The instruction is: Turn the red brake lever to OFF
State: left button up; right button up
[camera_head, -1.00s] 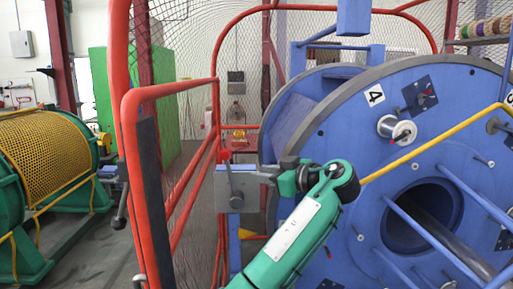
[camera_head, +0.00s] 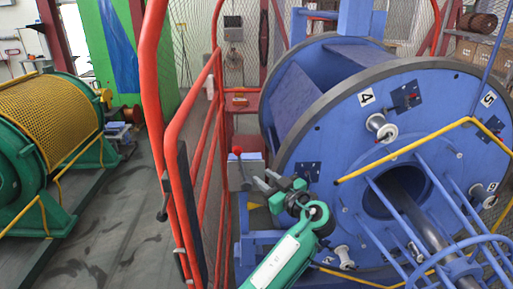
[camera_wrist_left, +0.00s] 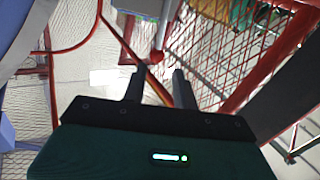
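The brake lever has a red knob (camera_head: 237,151) at its upper end and stands nearly upright in front of a grey plate (camera_head: 255,165) in the head view. In the left wrist view, what looks like the same red knob (camera_wrist_left: 156,57) shows just beyond the fingers, at the end of a pale rod. My left gripper (camera_head: 262,182) is just right of the lever, below its knob. In the left wrist view the left gripper (camera_wrist_left: 157,74) has its two fingers apart with nothing clasped between them. No OFF marking is readable. My right gripper is out of view.
A red guard frame (camera_head: 175,140) with mesh stands left of the lever. The large blue strander drum (camera_head: 330,150) fills the right, with a yellow rail (camera_head: 400,152) across it. A green machine with a yellow mesh cover (camera_head: 45,110) is far left. Bare floor (camera_head: 120,210) lies between.

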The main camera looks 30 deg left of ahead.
aim_at(240, 159)
pick_arm(q)
jog(key=p+x, duration=0.7)
jog(key=x, duration=0.5)
jog(key=shift+w+a, duration=0.25)
jog(key=shift+a, duration=0.05)
jog(key=shift+w+a+f+p, duration=0.1)
jog(key=shift+w+a+p, duration=0.15)
jog(key=shift+a, duration=0.3)
grip_shut()
